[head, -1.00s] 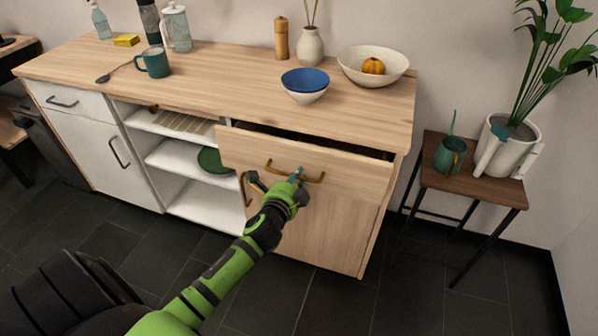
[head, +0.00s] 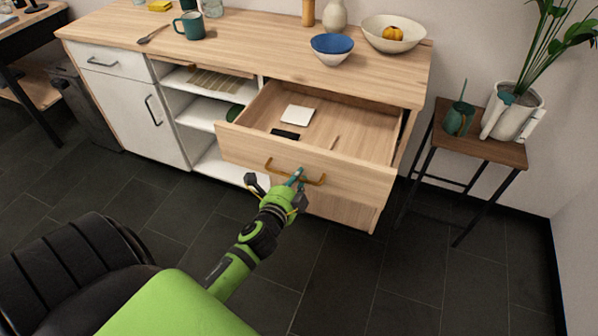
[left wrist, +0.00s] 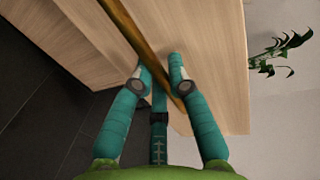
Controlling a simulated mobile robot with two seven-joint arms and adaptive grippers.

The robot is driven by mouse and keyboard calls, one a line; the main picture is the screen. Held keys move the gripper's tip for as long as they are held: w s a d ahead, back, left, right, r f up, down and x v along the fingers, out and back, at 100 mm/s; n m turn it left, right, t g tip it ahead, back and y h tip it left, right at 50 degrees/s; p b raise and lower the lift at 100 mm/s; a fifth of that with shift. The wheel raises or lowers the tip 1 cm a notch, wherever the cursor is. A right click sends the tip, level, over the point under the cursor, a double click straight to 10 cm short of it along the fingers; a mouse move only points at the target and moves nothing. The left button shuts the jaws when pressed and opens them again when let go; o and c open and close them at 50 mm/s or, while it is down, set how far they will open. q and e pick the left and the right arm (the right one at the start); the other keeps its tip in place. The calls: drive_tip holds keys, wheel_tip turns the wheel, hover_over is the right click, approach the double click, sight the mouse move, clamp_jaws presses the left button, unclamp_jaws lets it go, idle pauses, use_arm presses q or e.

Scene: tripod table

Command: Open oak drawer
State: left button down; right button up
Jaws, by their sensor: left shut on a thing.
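The oak drawer (head: 345,174) in the head view is pulled well out of the cabinet. Its inside shows a white square item (head: 298,114), a small black item (head: 285,134) and a thin pencil-like stick (head: 333,143). A brass bar handle (head: 312,181) runs along its front. In the left wrist view the teal fingers (left wrist: 160,75) lie at the brass handle (left wrist: 135,35), with the oak front behind. My right gripper is not in view.
A cream bowl (head: 395,32) holds an orange pumpkin-like item. A side table (head: 480,146) with a potted plant stands to the right. The dark tiled floor (head: 340,270) in front is clear.

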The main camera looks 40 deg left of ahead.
use_arm(q)
drive_tip(key=shift+s, duration=0.15)
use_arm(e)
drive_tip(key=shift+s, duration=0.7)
use_arm(q)
drive_tip(key=c, duration=1.2)
unclamp_jaws()
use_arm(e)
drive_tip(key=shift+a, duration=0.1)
use_arm(q)
drive_tip(key=v, duration=1.2)
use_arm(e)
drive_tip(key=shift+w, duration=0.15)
